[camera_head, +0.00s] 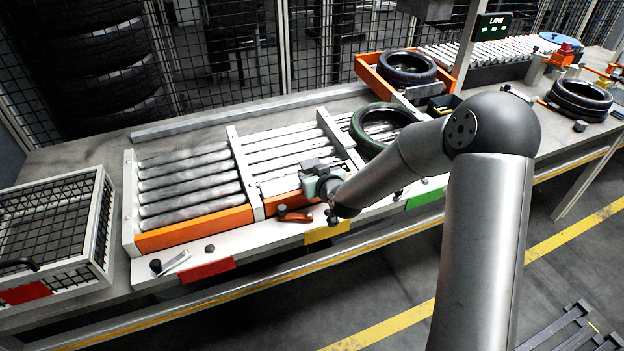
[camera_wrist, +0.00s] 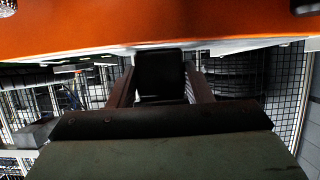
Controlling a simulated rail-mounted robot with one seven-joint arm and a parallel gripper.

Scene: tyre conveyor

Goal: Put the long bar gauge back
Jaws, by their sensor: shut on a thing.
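My gripper (camera_head: 318,184) is low over the front edge of the roller conveyor in the head view, beside the orange rail. In the wrist view its two fingers (camera_wrist: 160,88) are shut on a dark block (camera_wrist: 159,72). Only this dark end shows, so I cannot tell whether it is the long bar gauge. A red-orange handled tool (camera_head: 295,216) lies on the bench ledge just left of my gripper. A small pale flat piece (camera_head: 175,263) lies farther left on the ledge, by a black knob.
Roller conveyor (camera_head: 190,180) fills the bench behind. A green-marked tyre (camera_head: 360,128) lies right of my gripper. A wire basket (camera_head: 100,235) stands at the left. Red (camera_head: 208,270), yellow (camera_head: 327,232) and green (camera_head: 425,198) labels mark the ledge. An orange rail (camera_wrist: 150,25) crosses the top of the wrist view.

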